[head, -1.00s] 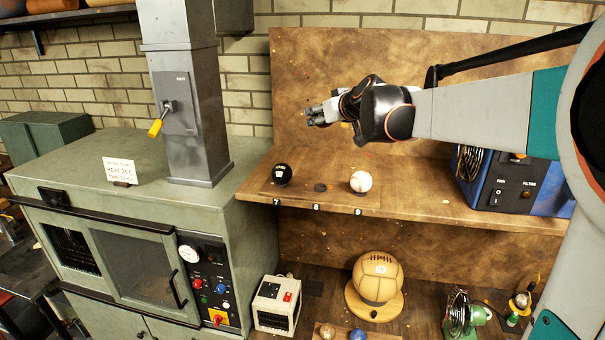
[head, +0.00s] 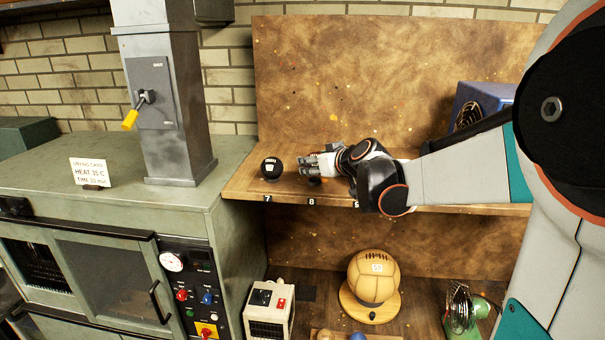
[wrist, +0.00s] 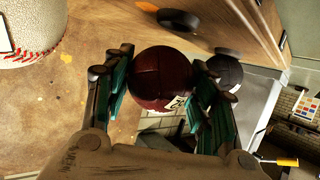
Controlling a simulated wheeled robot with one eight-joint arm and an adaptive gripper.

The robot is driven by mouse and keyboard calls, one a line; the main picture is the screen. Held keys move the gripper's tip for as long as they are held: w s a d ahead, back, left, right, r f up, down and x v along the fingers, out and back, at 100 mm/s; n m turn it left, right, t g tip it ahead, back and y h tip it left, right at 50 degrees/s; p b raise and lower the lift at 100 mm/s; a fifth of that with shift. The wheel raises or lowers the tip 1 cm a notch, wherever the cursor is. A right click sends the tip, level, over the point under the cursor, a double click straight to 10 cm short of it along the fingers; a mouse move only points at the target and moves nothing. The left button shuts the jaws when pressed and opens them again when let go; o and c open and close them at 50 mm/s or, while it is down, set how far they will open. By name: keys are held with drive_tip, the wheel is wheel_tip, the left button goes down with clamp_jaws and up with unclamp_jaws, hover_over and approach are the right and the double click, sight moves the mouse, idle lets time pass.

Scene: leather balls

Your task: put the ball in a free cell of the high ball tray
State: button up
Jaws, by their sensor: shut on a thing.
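My gripper (head: 306,163) is shut on a dark red ball (wrist: 160,78), which sits between its fingers in the wrist view. In the head view the fingers hide this ball. The gripper is low over the high ball tray (head: 289,188), by the cell marked 8. A dark round seat (head: 314,181) shows there without a ball; it also shows in the wrist view (wrist: 178,19), apart from the held ball. A black ball (head: 271,168) sits at cell 7 and shows behind the right finger in the wrist view (wrist: 226,75). A white baseball (wrist: 30,30) shows at the wrist view's upper left; my arm hides it in the head view.
A blue box (head: 482,103) stands at the shelf's right, behind my arm. The wooden backboard (head: 370,75) rises behind the tray. A green oven cabinet (head: 110,225) with a grey duct (head: 170,100) is at left. A tan ball (head: 374,277) sits below the shelf.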

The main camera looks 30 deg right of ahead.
wheel_tip(320, 180, down, 2)
drive_tip(key=shift+w+f+b, duration=0.1)
drive_tip(key=shift+w+b, duration=0.05)
drive_tip(key=shift+b, duration=0.15)
drive_tip(key=shift+w+a+f, duration=0.15)
drive_tip(key=shift+w, duration=0.15)
drive_tip(key=shift+c, duration=0.5)
drive_tip(key=shift+s, duration=0.1)
drive_tip(key=shift+c, duration=0.6)
drive_tip(key=shift+s+r, duration=0.2)
drive_tip(key=shift+s, duration=0.05)
drive_tip(key=shift+w+f, duration=0.1)
drive_tip(key=shift+f, duration=0.1)
drive_tip(key=o, duration=1.3)
drive_tip(key=shift+w, duration=0.1)
drive_tip(key=shift+r, duration=0.15)
